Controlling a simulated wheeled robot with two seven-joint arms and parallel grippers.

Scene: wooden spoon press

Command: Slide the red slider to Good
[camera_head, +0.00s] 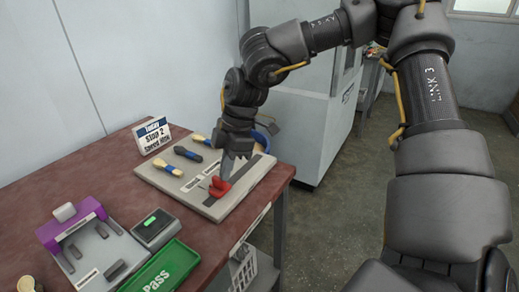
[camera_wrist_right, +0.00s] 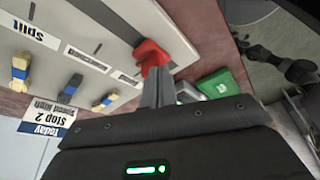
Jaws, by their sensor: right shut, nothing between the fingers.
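The red slider (camera_head: 219,188) sits on the grey board (camera_head: 207,207), near the front-left end of a dark slot in the head view. It also shows in the right wrist view (camera_wrist_right: 151,54), just beyond my fingertips. My right gripper (camera_head: 225,172) points down at the slider with its fingers shut and nothing between them. The fingertips (camera_wrist_right: 155,85) look close against the slider; I cannot tell whether they touch. White labels lie along the slot; one reads Split (camera_wrist_right: 36,33) and the others are too small to read surely. My left gripper is not in view.
A "Stop 2, Speed High" sign (camera_head: 152,135) stands behind. A green Pass tray (camera_head: 160,272), a box with a green light (camera_head: 156,228) and a purple press (camera_head: 72,228) are at front left. A grey cabinet (camera_head: 300,120) stands behind the table.

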